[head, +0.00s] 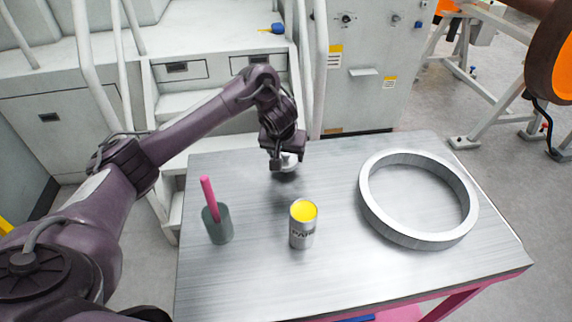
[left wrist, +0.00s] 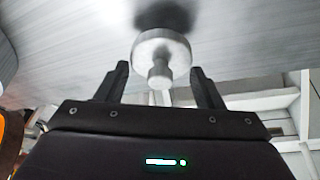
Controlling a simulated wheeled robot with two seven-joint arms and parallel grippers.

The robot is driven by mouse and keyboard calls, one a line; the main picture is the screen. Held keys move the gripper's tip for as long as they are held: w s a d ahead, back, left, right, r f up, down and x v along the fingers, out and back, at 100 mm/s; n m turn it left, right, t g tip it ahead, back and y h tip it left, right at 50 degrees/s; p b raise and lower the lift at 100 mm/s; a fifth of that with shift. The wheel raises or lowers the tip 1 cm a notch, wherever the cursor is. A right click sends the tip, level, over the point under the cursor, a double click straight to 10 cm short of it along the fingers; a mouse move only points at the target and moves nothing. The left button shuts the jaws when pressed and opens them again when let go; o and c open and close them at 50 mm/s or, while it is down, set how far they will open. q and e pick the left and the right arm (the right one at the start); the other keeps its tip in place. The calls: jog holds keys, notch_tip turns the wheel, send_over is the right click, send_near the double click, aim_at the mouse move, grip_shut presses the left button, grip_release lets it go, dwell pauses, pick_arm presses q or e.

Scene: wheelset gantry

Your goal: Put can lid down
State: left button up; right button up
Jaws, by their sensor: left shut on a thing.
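The can lid (head: 287,167) is a small round grey metal disc with a knob. My left gripper (head: 283,156) is shut on it over the back left part of the table. In the left wrist view the lid (left wrist: 165,46) faces the tabletop, its knob between the fingers of my left gripper (left wrist: 160,72). A dark shadow lies beside it, and the lid looks close above the surface; exact contact cannot be told. The open paint can (head: 302,225), with yellow paint on top, stands upright in the middle of the table. My right gripper is not in view.
The grey metal table (head: 335,275) also holds a dark cup (head: 217,226) with a pink-handled tool (head: 209,192) on the left. A large metal ring (head: 372,205) lies on the right. Bare tabletop surrounds the lid. White steps and cabinets stand behind.

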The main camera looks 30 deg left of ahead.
pick_arm(q)
notch_tip(320, 180, down, 2)
jog(key=shift+b, duration=0.3)
jog(key=shift+w+f, duration=0.1)
jog(key=shift+f, duration=0.05)
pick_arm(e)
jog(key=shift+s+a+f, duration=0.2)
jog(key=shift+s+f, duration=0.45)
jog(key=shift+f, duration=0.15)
pick_arm(q)
jog(key=o, duration=0.9)
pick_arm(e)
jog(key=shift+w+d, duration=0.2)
